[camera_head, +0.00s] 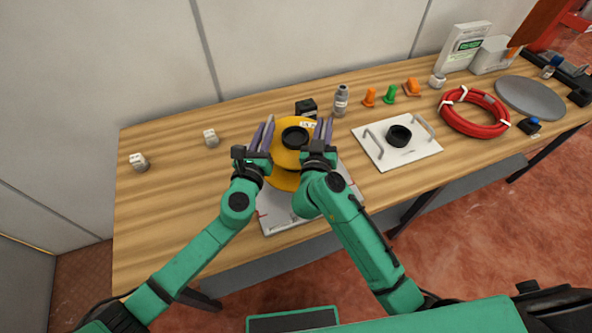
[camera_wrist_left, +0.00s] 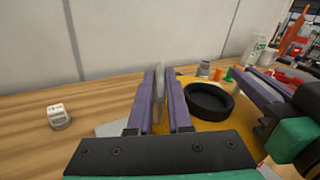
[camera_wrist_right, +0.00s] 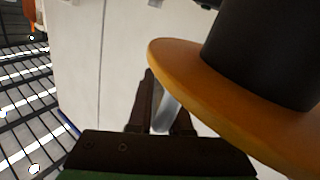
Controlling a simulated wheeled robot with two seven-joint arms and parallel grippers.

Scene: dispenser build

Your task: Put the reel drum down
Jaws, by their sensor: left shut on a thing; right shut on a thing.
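The reel drum (camera_head: 283,160) has yellow round flanges and a black core, and it is between my two grippers over a white board. My left gripper (camera_head: 264,123) is at its left side. In the left wrist view its purple fingers are shut on a thin grey piece (camera_wrist_left: 160,92) beside the drum's yellow flange and black ring (camera_wrist_left: 208,101). My right gripper (camera_head: 324,123) is at the drum's right side. In the right wrist view it is shut on a light grey piece (camera_wrist_right: 166,112) next to the orange flange (camera_wrist_right: 205,92). Whether the drum touches the board is hidden.
The white board (camera_head: 279,222) lies near the table's front edge. A white plate with handles and a black ring (camera_head: 374,156) is to the right, with a bottle (camera_head: 341,101) behind. A red hose coil (camera_head: 474,113) lies further right. The table's left part is mostly clear.

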